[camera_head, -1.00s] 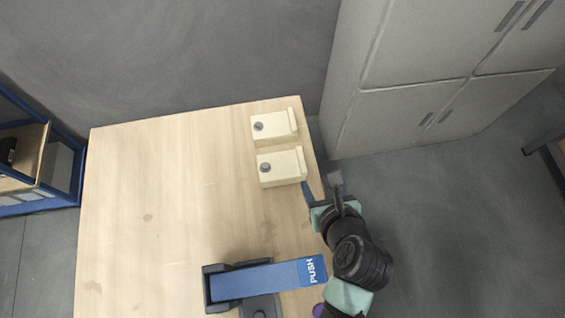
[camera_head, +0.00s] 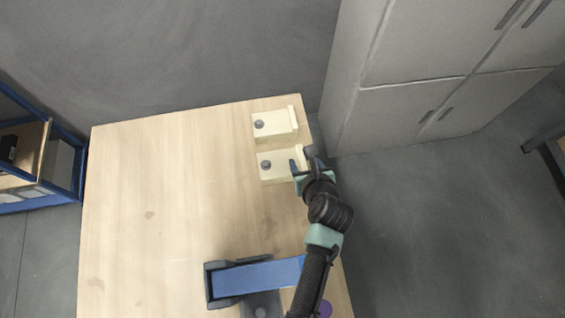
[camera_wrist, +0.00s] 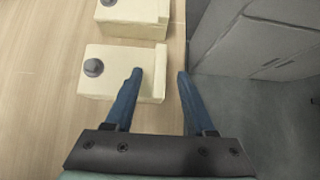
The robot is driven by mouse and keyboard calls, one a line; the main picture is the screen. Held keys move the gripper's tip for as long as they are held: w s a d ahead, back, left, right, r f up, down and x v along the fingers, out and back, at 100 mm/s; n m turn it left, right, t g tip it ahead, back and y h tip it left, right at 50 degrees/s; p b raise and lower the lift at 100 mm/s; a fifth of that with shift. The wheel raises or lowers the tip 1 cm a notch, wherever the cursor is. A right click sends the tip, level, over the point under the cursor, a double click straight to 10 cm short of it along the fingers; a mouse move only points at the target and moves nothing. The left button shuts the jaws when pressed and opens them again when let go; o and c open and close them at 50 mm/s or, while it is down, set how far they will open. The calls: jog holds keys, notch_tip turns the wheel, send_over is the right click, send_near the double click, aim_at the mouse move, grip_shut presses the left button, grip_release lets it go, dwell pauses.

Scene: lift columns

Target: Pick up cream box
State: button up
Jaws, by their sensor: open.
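Two cream boxes, each with a round grey knob and a raised lip on its right side, sit on the wooden table near its right edge. The near cream box (camera_head: 279,169) is partly covered by my gripper (camera_head: 305,163) in the head view. The far cream box (camera_head: 270,126) stands behind it, apart from it. In the wrist view my gripper (camera_wrist: 158,74) is open and empty. Its left finger overlaps the right side of the near box (camera_wrist: 112,83), and its right finger is past the box, over the floor side. I cannot tell whether a finger touches the box.
The wooden table (camera_head: 170,200) is clear on its left and middle. A blue push lever in a dark frame (camera_head: 255,277) lies near the front, partly behind my arm. Grey cabinets (camera_head: 400,110) stand right of the table, and a blue shelf (camera_head: 75,165) stands at left.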

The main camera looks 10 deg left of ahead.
jog(key=shift+w+f, duration=0.1)
jog(key=shift+f, duration=0.05)
jog(key=c, duration=0.9)
grip_shut()
dwell(0.5)
